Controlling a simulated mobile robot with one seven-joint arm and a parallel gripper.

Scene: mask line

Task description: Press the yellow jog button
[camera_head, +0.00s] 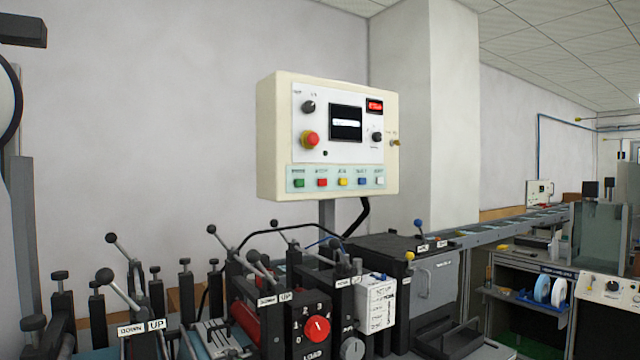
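The yellow button (343,182) sits in the middle of a row of small buttons at the bottom of a cream control box (268,140). A red button (322,183) is just left of it and a blue button (362,182) just right. A green button (299,183) and a white button (380,181) are at the row's ends. The labels above them are too small to read surely. The whole button row is unobstructed. My gripper is not in view.
A red emergency knob (310,139), a dark screen (345,123) and a black knob (377,137) are higher on the panel. A conveyor (510,226) runs off right. Space before the panel looks clear.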

